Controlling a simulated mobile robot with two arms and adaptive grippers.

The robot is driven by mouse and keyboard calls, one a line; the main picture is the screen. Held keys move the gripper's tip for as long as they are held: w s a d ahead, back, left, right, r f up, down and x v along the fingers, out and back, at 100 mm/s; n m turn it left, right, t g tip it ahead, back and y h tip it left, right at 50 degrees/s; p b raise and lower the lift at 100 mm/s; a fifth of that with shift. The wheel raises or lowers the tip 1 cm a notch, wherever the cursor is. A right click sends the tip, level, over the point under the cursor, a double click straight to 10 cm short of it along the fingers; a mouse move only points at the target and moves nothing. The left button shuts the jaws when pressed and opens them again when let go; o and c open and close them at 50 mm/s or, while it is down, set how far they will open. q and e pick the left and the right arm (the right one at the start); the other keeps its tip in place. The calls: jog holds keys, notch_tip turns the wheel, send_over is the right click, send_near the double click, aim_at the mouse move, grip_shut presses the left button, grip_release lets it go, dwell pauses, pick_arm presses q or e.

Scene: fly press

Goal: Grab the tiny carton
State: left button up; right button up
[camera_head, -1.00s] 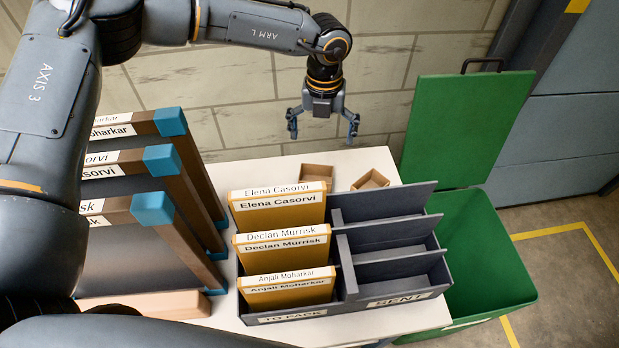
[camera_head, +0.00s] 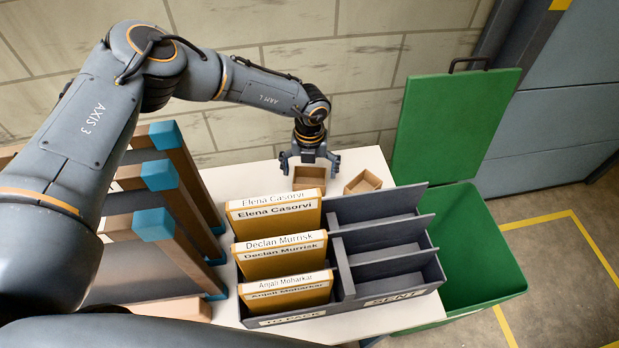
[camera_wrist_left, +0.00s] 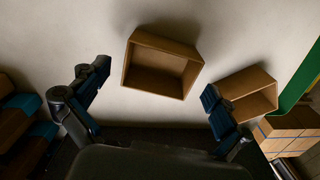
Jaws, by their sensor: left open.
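Two small open-topped brown cartons stand on the back of the white table. The left carton (camera_head: 309,185) is below my left gripper (camera_head: 310,168), and the right carton (camera_head: 362,185) is a little to its right. In the left wrist view the larger-looking carton (camera_wrist_left: 158,82) lies ahead between the spread fingers of my left gripper (camera_wrist_left: 155,82). The other carton (camera_wrist_left: 252,100) is beyond the right finger there. My left gripper is open and empty, pointing down, with no clear contact on either carton. My right gripper is not in view.
A grey sorter (camera_head: 345,270) holds yellow name-labelled folders in its left half; its right compartments look empty. A green bin (camera_head: 480,260) with a raised lid (camera_head: 450,120) stands at right. Wooden racks (camera_head: 185,190) with blue corners stand at left. White table (camera_head: 235,180) shows bare behind the sorter.

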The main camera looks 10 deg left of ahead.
aim_at(310, 181)
pick_arm(q)
jog(key=shift+f, duration=1.25)
jog(key=c, duration=0.8)
jog(key=shift+r, duration=0.1)
jog(key=shift+c, duration=0.2)
